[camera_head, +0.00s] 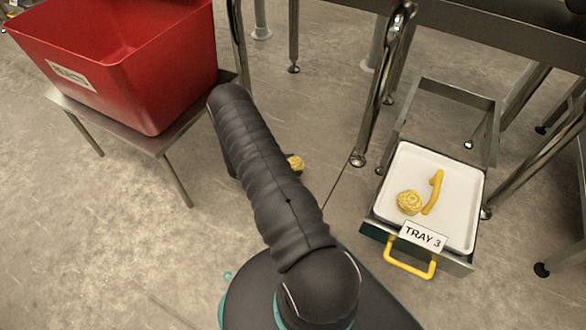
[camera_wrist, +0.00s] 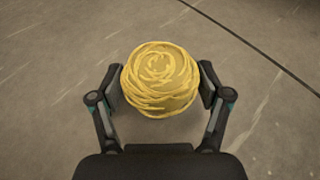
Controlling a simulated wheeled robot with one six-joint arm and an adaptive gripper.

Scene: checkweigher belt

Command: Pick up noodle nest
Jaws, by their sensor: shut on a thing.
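A yellow noodle nest (camera_wrist: 160,79) is between the two fingers of my gripper (camera_wrist: 161,88) in the wrist view. The fingers touch it on both sides, and bare floor shows behind it. In the head view, part of this nest (camera_head: 295,162) shows beside my dark arm, which hides most of my gripper. A second noodle nest (camera_head: 409,202) lies in the white tray (camera_head: 462,171) marked TRAY 3, at the right. A curved yellow piece (camera_head: 433,192) lies next to it in the tray.
A red bin (camera_head: 170,75) stands on a low metal table (camera_head: 160,143) at the upper left. The tray sits in a drawer frame with a yellow handle (camera_head: 408,268). Metal legs stand along the top and right. Floor is open at the lower left.

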